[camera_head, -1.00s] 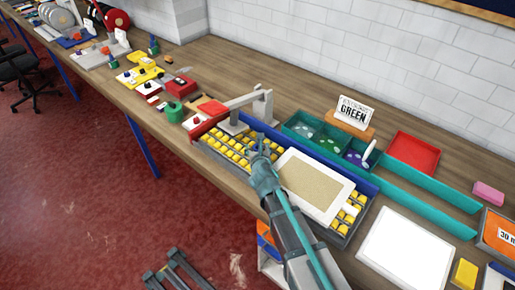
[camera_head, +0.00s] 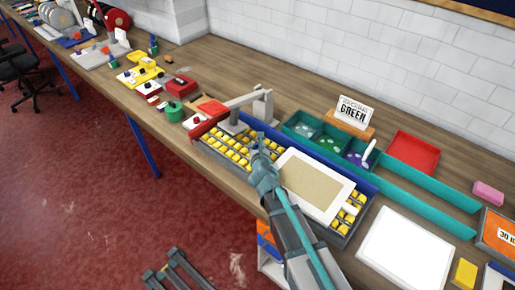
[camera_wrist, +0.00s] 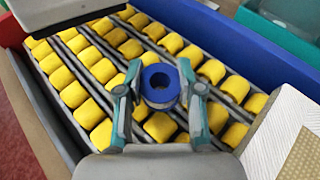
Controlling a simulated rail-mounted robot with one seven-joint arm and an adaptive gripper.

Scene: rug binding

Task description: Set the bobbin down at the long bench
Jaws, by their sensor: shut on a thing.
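Below is a grey rack (camera_wrist: 150,43) with slanted rows of yellow spools. In the head view my gripper (camera_head: 259,147) is over the rack of yellow spools (camera_head: 228,148) on the long wooden bench (camera_head: 300,82). The bobbin is too small to make out there. I cannot tell its height above the rack.
A white-framed tan panel (camera_head: 313,184) covers part of the rack on the right. Behind it are teal trays (camera_head: 297,131), a "GREEN" sign (camera_head: 355,112) and a red tray (camera_head: 412,155). A white board (camera_head: 405,249) lies right.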

